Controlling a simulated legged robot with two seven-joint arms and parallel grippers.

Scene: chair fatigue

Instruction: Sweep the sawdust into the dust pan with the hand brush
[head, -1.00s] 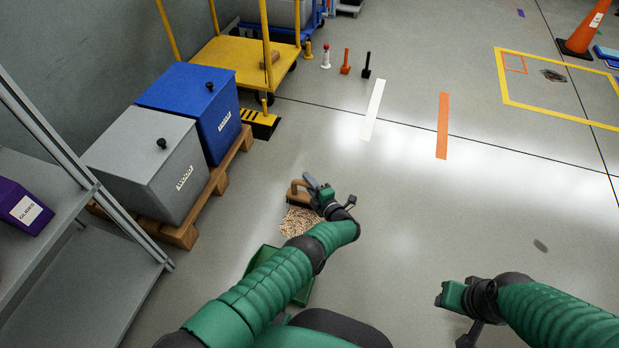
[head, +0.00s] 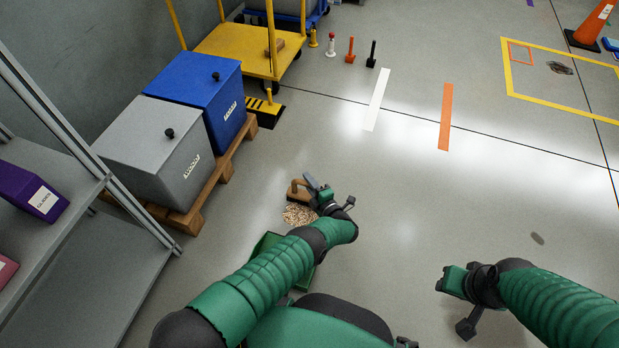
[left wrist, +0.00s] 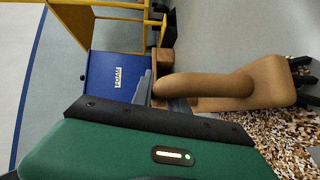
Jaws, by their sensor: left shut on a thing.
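The hand brush (head: 296,188) has a tan wooden handle and dark bristles. My left gripper (head: 314,186) is shut on its handle, and the brush also shows in the left wrist view (left wrist: 225,88). The sawdust (head: 297,215) lies in a pale heap on the floor, right by the brush; loose flakes show in the left wrist view (left wrist: 282,140). The green dust pan (head: 262,247) lies on the floor nearer me, just below the sawdust and partly hidden by my left arm. My right gripper (head: 450,282) hangs over bare floor at the right; its jaws are unclear.
A wooden pallet (head: 222,172) with a grey bin (head: 150,150) and a blue bin (head: 205,95) stands to the left. A metal shelf (head: 95,270) is at the near left. A yellow cart (head: 235,50) stands behind.

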